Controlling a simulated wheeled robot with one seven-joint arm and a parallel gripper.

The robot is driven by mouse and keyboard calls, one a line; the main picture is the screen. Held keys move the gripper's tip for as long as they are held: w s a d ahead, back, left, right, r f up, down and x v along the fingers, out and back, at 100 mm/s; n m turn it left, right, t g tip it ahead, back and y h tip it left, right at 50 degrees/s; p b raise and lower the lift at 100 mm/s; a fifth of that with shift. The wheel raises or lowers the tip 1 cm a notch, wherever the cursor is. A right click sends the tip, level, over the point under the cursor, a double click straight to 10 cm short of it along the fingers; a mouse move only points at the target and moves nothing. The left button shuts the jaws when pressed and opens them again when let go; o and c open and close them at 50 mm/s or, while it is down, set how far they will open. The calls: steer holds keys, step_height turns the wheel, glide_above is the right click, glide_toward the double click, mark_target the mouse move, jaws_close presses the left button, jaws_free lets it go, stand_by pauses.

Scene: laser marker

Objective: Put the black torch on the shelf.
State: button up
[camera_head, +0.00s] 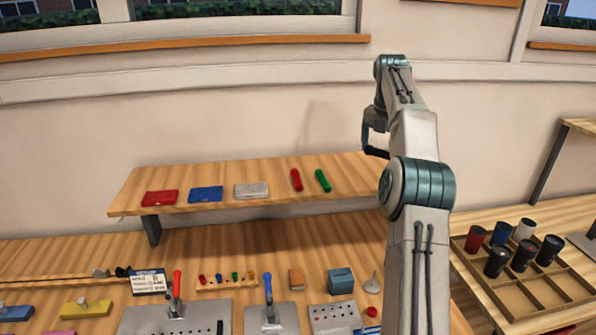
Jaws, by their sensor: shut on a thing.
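The wooden shelf (225,178) runs along the back wall above the workbench. A red torch (296,180) and a green torch (322,181) lie side by side on its right half. My gripper (368,143) is at the upper right, over the shelf's right end, partly hidden behind my arm. It is shut on a dark, slim thing, which appears to be the black torch (376,152). The torch looks roughly level. I cannot tell whether it touches the shelf. My arm hides the shelf's right end.
Red (160,198), blue (206,194) and grey (251,190) flat cases lie on the shelf's left and middle. Tools and blocks stand on the bench (218,251) below. A divided wooden tray (534,293) with several cups is at right. Some shelf surface right of the green torch is bare.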

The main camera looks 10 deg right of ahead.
steer(key=w+a+f, duration=0.2)
steer(key=w+a+f+p, duration=0.1)
steer(key=w+a+f, duration=0.1)
steer(key=w+a, duration=0.1)
steer(key=w+a+f+p, duration=0.1)
steer(key=w+a+f, duration=0.1)
steer(key=a, duration=0.1)
steer(key=shift+w+a+f, duration=0.1)
steer(key=shift+w+f, duration=0.05)
steer(key=shift+w+a+f, duration=0.15)
steer(key=shift+f, duration=2.05)
steer(key=shift+f, duration=0.15)
steer(key=o, duration=0.7)
steer(key=shift+o, duration=0.2)
